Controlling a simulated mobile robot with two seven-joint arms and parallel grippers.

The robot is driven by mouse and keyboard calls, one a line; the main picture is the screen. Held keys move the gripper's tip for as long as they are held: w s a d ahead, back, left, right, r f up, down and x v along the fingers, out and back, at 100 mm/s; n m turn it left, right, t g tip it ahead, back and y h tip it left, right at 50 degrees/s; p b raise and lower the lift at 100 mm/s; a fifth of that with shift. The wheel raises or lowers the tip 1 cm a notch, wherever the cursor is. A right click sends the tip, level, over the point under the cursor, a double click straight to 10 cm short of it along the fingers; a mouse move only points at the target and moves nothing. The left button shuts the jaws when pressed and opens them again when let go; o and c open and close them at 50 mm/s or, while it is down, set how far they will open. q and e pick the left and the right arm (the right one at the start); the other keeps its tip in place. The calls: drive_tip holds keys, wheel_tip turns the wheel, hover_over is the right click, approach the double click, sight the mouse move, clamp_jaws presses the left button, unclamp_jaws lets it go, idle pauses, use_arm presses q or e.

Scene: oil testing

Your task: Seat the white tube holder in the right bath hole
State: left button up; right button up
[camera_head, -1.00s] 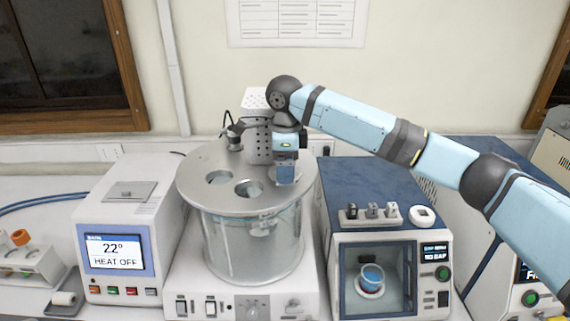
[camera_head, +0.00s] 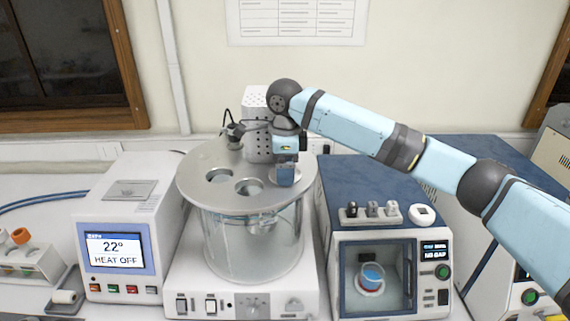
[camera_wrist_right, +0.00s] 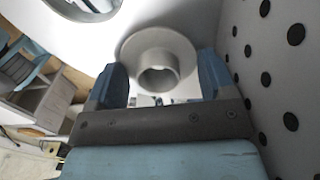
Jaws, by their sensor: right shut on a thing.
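The bath (camera_head: 250,248) is a clear round vessel with a grey lid (camera_head: 205,155). Two open holes show in the lid, the left hole (camera_head: 220,176) and the middle hole (camera_head: 248,187). My right gripper (camera_head: 285,183) points down over the right part of the lid and hides the right hole there. In the right wrist view the white tube holder (camera_wrist_right: 160,50), a flanged ring with a short tube, is between the fingers, which are shut on it. Its flange looks close to the lid; I cannot tell whether it is fully seated. My left gripper is not in view.
A perforated white housing (camera_head: 258,140) stands close behind the gripper. A small dark fitting (camera_head: 234,135) is at the lid's back. A heater box (camera_head: 125,255) stands left, a blue-topped instrument (camera_head: 345,190) right.

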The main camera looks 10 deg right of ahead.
drive_tip(key=o, duration=0.6)
drive_tip(key=shift+o, duration=0.2)
wheel_tip(320, 180, up, 11)
idle(0.9)
idle(0.3)
